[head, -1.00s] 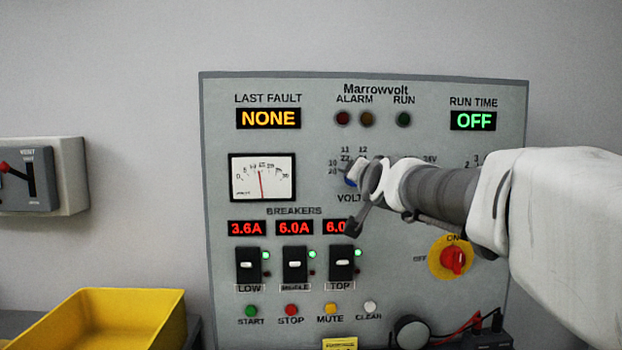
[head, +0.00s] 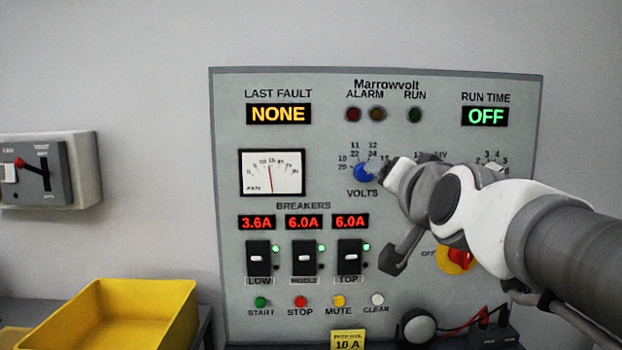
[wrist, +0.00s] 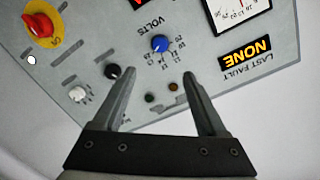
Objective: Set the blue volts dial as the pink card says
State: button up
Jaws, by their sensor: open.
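The blue volts dial (head: 362,173) sits on the grey panel below the ALARM lamps, with its numbered scale around its upper side. It also shows, upside down, in the wrist view (wrist: 160,44). I cannot read its pointer setting. My gripper (wrist: 158,73) is open and empty. In the wrist view the dial lies beyond the gap between the fingertips, apart from them. In the head view my gripper is just right of the dial and hides part of the panel there. No pink card is visible in either view.
A black knob (wrist: 113,72) and a white knob (wrist: 78,95) are near the dial. The red and yellow rotary switch (head: 458,258) is partly behind my arm. Breakers (head: 304,258) sit lower left. A yellow note (head: 348,340) reads 10 A. A yellow bin (head: 130,290) stands left.

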jog(key=shift+s, duration=1)
jog(key=s+f+n+g, duration=0.4)
jog(key=s+f+g, duration=0.2)
jog(key=s+f, duration=0.5)
jog(key=s+f+n+g, duration=0.3)
jog(key=s+f+g, duration=0.3)
jog(key=f, duration=0.9)
notch_tip(320, 180, up, 12)
jog(key=p, duration=1.2)
jog(key=shift+s+t+p, duration=0.35)
jog(key=shift+s+t, duration=0.05)
